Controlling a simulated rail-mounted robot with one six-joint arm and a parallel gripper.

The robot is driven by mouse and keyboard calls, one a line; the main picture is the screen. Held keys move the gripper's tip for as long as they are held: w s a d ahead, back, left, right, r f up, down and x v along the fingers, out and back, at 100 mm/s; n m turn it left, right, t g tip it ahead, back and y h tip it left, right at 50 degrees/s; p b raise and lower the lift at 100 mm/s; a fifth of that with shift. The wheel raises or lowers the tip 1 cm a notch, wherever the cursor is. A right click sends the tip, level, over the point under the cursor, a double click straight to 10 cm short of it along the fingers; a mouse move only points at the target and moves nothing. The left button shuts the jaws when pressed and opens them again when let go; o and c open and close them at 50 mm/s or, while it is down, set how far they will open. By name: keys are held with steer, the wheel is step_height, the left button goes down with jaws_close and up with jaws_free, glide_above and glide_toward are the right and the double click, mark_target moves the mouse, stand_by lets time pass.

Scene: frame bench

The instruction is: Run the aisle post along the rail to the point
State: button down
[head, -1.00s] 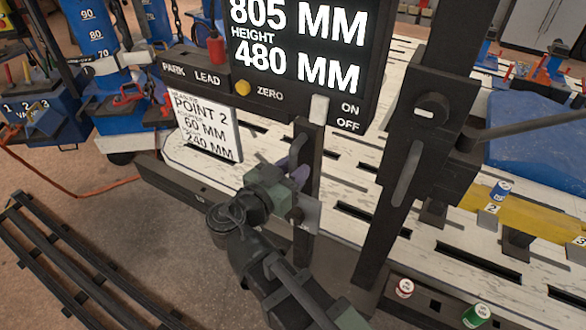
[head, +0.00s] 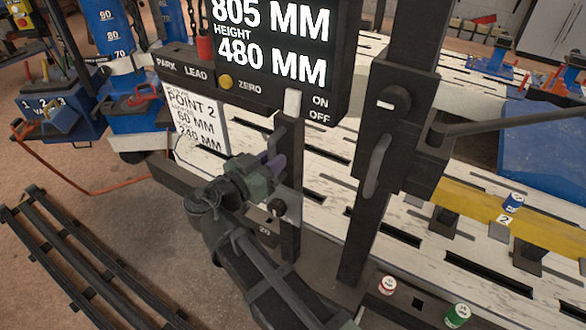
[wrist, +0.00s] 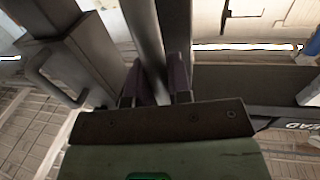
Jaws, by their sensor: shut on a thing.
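The aisle post is a dark upright (head: 290,195) at the bench's near side, carrying a display (head: 270,45) that reads 805 mm and height 480 mm. My gripper (head: 273,165) is shut on the post's upright handle, mostly hidden by its fingers. In the wrist view the grey handle bar (wrist: 147,45) runs between the purple fingers. The post's foot meets the dark rail (head: 183,184), where a number 20 shows. A white card (head: 195,125) reads Point 2, 60 mm and 240 mm.
A thicker dark column (head: 373,190) with its own handle stands right of the post. A red-labelled can (head: 387,285) and a green can (head: 458,315) stand in front. A blue machine (head: 122,100) and orange cable lie left. Black rails (head: 75,255) lie on the floor.

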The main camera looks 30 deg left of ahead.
steer(key=a, duration=0.7)
steer(key=shift+s+a, duration=0.15)
steer(key=shift+s, duration=0.05)
steer(key=c, duration=1.1)
jaws_free()
steer(key=s, duration=0.3)
steer(key=s+a, duration=0.1)
steer(key=s, duration=0.6)
steer(key=shift+s+a, duration=0.3)
steer(key=shift+s, duration=0.05)
